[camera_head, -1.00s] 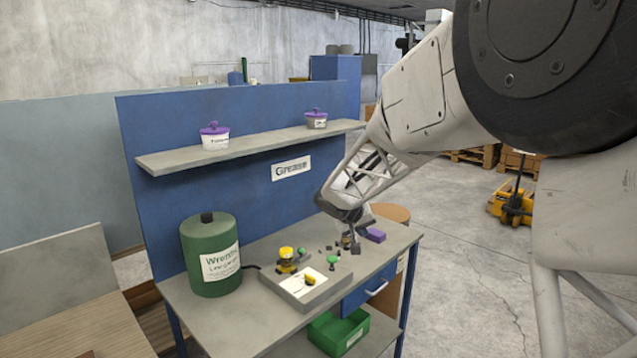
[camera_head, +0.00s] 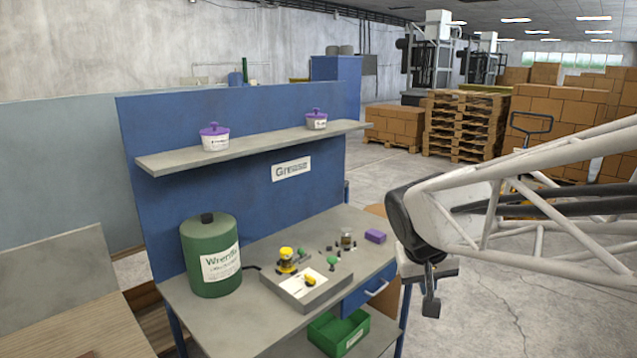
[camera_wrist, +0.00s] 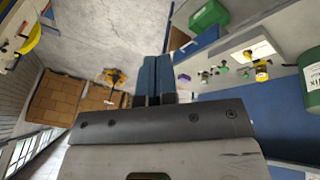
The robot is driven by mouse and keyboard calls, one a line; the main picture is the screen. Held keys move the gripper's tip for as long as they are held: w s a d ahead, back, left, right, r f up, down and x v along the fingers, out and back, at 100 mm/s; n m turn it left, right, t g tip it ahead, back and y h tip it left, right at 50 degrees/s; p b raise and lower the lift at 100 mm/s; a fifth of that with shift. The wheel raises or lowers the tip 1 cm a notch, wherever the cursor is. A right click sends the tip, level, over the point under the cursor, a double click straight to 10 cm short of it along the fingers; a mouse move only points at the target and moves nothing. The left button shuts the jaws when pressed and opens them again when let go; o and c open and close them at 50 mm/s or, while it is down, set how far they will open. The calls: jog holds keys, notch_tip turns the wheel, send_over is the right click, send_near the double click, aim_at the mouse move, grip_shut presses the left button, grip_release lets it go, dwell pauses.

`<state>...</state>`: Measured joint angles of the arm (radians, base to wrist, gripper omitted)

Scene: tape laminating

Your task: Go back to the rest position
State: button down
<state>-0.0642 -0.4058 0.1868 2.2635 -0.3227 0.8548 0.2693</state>
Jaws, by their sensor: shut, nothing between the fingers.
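My gripper (camera_head: 431,291) hangs at the end of my arm on the right of the head view. It is off the right end of the workbench (camera_head: 210,318), over the floor side, and touches nothing that I can see. In the wrist view its two dark fingers (camera_wrist: 153,78) are together with nothing between them. On the bench stand a yellow and black item (camera_head: 286,262), a grey tray with a white sheet (camera_head: 305,290), several small green and dark pieces, and a purple block (camera_head: 375,236).
A green drum (camera_head: 211,258) stands at the bench's left. Two purple-lidded tubs (camera_head: 214,138) sit on the shelf (camera_head: 255,147) against the blue panel. A green bin (camera_head: 338,334) is below the bench. Pallets and boxes (camera_head: 460,125) stand far behind. Open floor lies right of the bench.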

jog(key=s+f+y, duration=0.2)
jog(key=s+f, duration=0.1)
jog(key=s, duration=1.4)
jog(key=shift+a+g, duration=0.3)
jog(key=shift+a, duration=0.1)
jog(key=shift+w+r, duration=0.1)
dwell(1.1)
jog(key=w+a+r+t+h, duration=0.1)
jog(key=w+r+t+h, duration=0.15)
jog(key=w, duration=2.85)
jog(key=w+a+f+n+t, duration=0.1)
jog(key=w+a+f, duration=0.3)
jog(key=w, duration=0.6)
jog(key=w+a+f+h, duration=0.1)
jog(key=w+a+f, duration=0.3)
jog(key=w, duration=0.6)
jog(key=w+a+f+n+t+h, duration=0.1)
jog(key=w+a+f, duration=0.3)
jog(key=w, duration=0.6)
jog(key=shift+w+a+n+t, duration=0.3)
jog(key=shift+w+a+t, duration=0.05)
jog(key=shift+a, duration=0.4)
